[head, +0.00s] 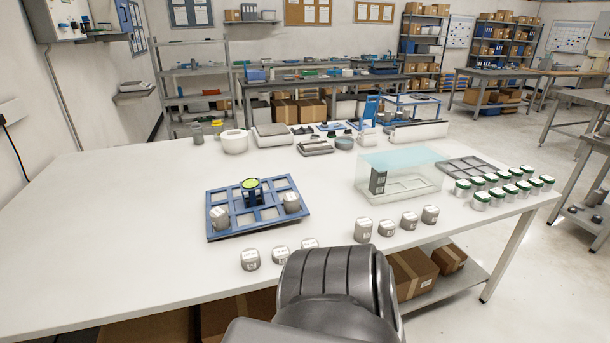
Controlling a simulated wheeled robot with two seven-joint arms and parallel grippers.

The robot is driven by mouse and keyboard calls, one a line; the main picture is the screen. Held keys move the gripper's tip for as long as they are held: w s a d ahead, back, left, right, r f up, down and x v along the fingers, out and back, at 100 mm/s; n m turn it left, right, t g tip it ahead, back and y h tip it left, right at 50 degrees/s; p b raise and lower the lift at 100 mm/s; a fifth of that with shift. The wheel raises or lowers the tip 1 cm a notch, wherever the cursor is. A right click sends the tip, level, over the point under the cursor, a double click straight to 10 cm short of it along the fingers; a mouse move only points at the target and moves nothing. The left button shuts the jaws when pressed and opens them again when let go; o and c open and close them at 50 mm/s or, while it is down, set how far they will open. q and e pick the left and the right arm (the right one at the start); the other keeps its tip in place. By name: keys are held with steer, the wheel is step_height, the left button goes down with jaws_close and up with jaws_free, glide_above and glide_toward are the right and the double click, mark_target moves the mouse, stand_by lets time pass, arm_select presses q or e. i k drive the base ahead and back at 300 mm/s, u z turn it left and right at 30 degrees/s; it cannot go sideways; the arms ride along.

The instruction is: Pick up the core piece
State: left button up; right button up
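Several short grey cylinders with pale labelled tops, which look like concrete core pieces, are on the white table (110,230). One core piece (219,218) stands at the left of the blue compartment tray (225,232), and another core piece (291,203) at its right. More core pieces stand in a row along the front edge, from a left one (250,260) to a right one (430,214). One (309,243) is partly hidden by my dark grey arm link. Neither gripper is in view.
A clear box with a bluish lid (400,160) stands right of the tray, a black block inside. Several green-lidded jars (482,201) and a grey tray (470,167) are at the right. Equipment lines the back edge. The table's left part is clear.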

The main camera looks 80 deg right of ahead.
mark_target(409, 220)
steer(key=u, duration=0.6)
steer(key=k, duration=2.35)
steer(key=z, duration=0.55)
